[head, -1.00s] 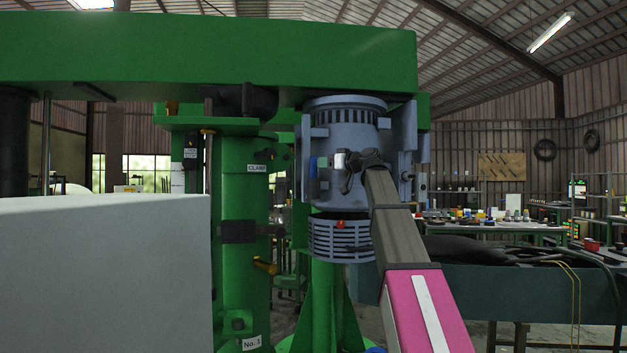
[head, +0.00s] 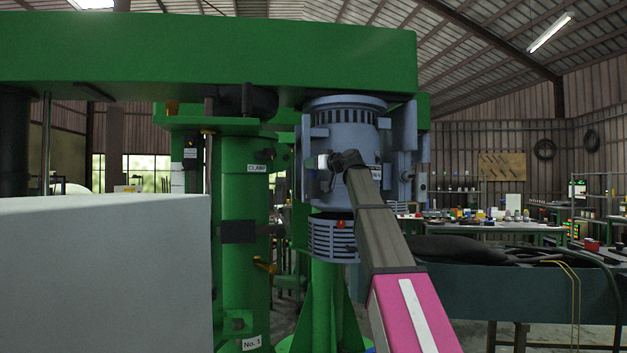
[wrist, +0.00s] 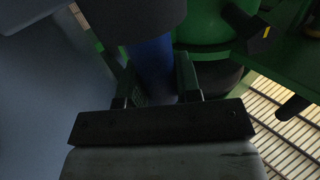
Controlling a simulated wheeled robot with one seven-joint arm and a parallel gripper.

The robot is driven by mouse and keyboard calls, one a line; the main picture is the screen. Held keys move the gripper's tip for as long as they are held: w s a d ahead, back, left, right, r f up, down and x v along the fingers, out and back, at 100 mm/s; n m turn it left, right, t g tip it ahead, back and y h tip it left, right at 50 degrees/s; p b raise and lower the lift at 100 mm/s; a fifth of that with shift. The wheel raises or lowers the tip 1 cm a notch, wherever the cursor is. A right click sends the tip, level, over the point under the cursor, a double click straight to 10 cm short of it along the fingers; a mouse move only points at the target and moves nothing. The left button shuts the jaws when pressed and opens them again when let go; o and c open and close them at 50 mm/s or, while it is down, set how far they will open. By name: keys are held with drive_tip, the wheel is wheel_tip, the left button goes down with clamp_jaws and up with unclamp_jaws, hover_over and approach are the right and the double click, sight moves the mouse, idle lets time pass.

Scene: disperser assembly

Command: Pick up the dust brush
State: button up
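I cannot clearly make out a dust brush in either view. My gripper (head: 338,160) is in front of the blue-grey motor housing (head: 345,130) in the head view, seen from behind and small. In the wrist view my gripper (wrist: 157,74) has its two dark green fingers apart. A blue cylindrical thing (wrist: 153,58) shows between and beyond them, under a dark rounded part. I cannot tell whether it is the brush or how far off it is. I see no finger clearly touching it.
A green column (head: 243,200) with a clamp label stands left of my arm, under a thick green beam (head: 200,55). A large pale box-like surface (head: 105,275) fills the lower left. Workbenches with small items (head: 485,226) stand at the back right.

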drive_tip(key=c, duration=0.3)
drive_tip(key=shift+c, duration=0.2)
